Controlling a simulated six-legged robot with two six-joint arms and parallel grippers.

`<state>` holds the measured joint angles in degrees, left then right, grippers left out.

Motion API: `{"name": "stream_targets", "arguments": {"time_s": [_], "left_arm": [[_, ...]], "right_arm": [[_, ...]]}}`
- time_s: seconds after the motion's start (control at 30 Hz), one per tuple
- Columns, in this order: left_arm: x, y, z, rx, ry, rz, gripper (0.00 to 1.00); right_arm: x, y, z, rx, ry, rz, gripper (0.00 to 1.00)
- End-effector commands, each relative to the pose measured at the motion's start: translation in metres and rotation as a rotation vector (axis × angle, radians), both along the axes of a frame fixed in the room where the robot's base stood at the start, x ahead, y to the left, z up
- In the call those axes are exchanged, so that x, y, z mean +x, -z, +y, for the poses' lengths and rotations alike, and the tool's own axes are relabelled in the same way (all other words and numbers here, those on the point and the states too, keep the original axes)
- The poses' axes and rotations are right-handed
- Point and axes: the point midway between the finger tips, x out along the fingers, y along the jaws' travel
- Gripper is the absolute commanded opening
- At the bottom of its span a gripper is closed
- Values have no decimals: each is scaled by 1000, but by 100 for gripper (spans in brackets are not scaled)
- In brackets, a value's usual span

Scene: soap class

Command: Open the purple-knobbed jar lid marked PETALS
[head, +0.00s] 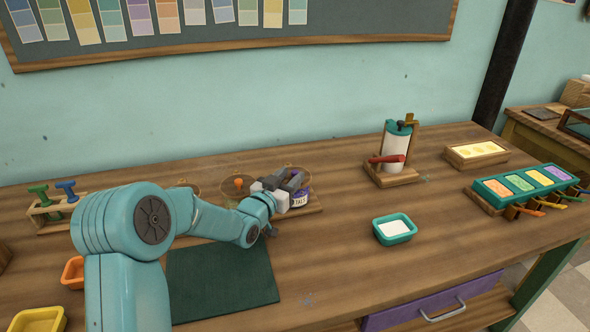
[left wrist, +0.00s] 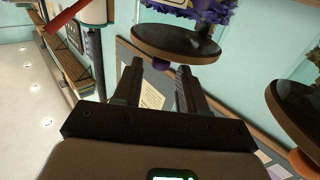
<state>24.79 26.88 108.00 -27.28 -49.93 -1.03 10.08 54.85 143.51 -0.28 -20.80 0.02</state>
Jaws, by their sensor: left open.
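The PETALS jar (head: 300,199) stands at the right end of the jar row in the head view, with purple contents and a partly covered label. My left gripper (head: 294,180) is over its top and hides most of its lid. In the left wrist view, the picture is upside down: the jar's dark round lid (left wrist: 176,45) is at the top, and its purple knob (left wrist: 161,64) points down. My open left gripper (left wrist: 160,68) has one fingertip on each side of the knob. Contact cannot be told. My right gripper is not in view.
A neighbouring jar's lid (left wrist: 299,112) with an orange knob (head: 239,182) is close on the left in the head view. A teal dish (head: 395,230), a dispenser stand (head: 393,155) and a teal tray (head: 525,183) are further right. The bench between is clear.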

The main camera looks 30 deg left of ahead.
Motion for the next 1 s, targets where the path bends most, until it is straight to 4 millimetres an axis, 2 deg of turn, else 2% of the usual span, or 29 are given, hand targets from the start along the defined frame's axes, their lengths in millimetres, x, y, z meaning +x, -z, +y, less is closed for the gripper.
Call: {"name": "stream_targets", "arguments": {"time_s": [0.1,0.2,0.53,0.57,0.6,0.67,0.7,1.0], "left_arm": [[18,0,1,0,1,0,42],[27,0,2,0,1,1,42],[32,0,2,0,0,0,42],[32,0,2,0,0,0,38],[32,0,3,0,0,0,26],[32,0,3,0,0,0,6],[32,0,3,0,0,0,0],[33,0,3,-1,-12,-2,0]], "right_arm": [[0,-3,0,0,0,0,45],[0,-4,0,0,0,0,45],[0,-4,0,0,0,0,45],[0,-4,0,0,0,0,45],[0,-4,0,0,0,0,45],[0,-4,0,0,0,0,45],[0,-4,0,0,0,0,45],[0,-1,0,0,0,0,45]]}}
